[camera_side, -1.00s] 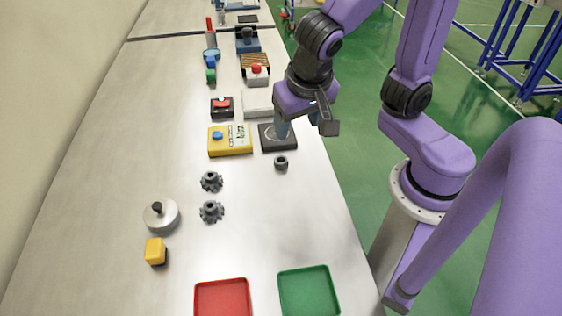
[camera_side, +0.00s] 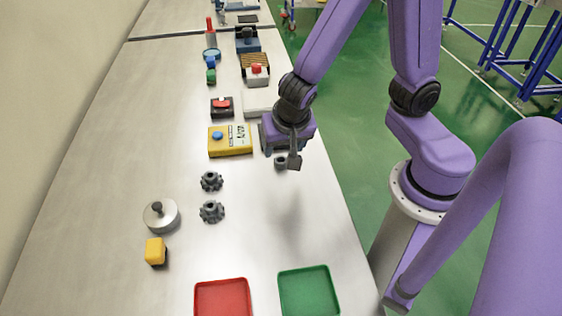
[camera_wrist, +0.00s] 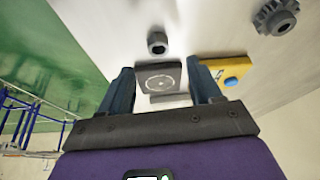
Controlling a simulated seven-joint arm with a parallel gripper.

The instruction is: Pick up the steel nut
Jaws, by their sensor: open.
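The steel nut (camera_side: 280,162) is a small dark grey ring lying on the bench, just in front of the black square pad. In the side view its right part is hidden behind my wrist hardware. In the wrist view the nut (camera_wrist: 157,42) shows whole, beyond the fingertips and roughly centred between them. My gripper (camera_wrist: 160,68) is open and empty, with its two dark blue fingers spread wide. It hangs above the pad and nut area, apart from the nut.
The black pad (camera_wrist: 150,82) lies below the fingers. A yellow box with a blue button (camera_side: 229,141) stands left of it. Two dark gears (camera_side: 211,197) lie nearer left. Red (camera_side: 222,298) and green (camera_side: 308,290) trays are at the front. The bench between nut and trays is clear.

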